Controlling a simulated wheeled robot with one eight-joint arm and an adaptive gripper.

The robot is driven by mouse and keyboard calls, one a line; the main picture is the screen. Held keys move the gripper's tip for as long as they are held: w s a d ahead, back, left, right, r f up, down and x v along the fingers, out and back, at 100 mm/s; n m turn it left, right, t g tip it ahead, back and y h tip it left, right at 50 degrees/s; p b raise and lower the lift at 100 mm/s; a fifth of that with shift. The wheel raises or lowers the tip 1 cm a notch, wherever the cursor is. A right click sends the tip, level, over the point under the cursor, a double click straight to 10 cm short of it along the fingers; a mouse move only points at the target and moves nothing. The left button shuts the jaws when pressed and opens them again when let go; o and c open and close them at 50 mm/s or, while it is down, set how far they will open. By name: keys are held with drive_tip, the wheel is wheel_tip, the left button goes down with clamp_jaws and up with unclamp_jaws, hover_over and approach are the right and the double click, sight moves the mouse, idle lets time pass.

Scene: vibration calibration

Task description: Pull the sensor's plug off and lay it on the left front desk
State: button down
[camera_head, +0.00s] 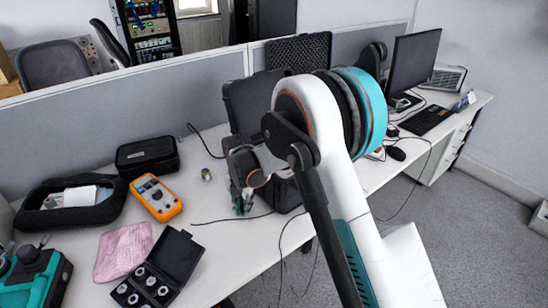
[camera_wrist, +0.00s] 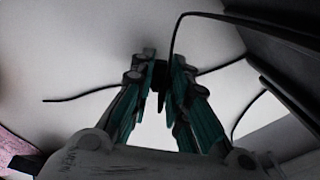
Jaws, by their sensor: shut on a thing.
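My gripper (camera_head: 243,207) is low over the white desk (camera_head: 215,250), in front of an open black case. In the wrist view, its teal-padded fingers (camera_wrist: 160,78) are closed on a small dark piece, which looks like the plug (camera_wrist: 160,74). A black cable (camera_wrist: 178,22) arches up from there and off to the right. Whether a sensor is joined to the plug cannot be told. A small metal cylinder (camera_head: 206,174), possibly the sensor, stands on the desk left of my gripper. My arm hides part of the desk behind it.
An orange meter (camera_head: 156,198), a pink cloth (camera_head: 123,251) and an open box of round metal pieces (camera_head: 175,255) lie to the left. A thin cable (camera_head: 215,220) crosses the desk near my gripper. The front desk between box and gripper is mostly clear. A dark case (camera_wrist: 285,45) is close on the right.

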drive_tip(key=shift+f, duration=0.3)
idle(0.5)
drive_tip(key=c, duration=1.5)
unclamp_jaws()
drive_tip(key=shift+o, duration=0.2)
drive_tip(key=shift+r, duration=0.1)
drive_tip(key=shift+r+p, duration=1.15)
drive_tip(key=shift+r, duration=1.3)
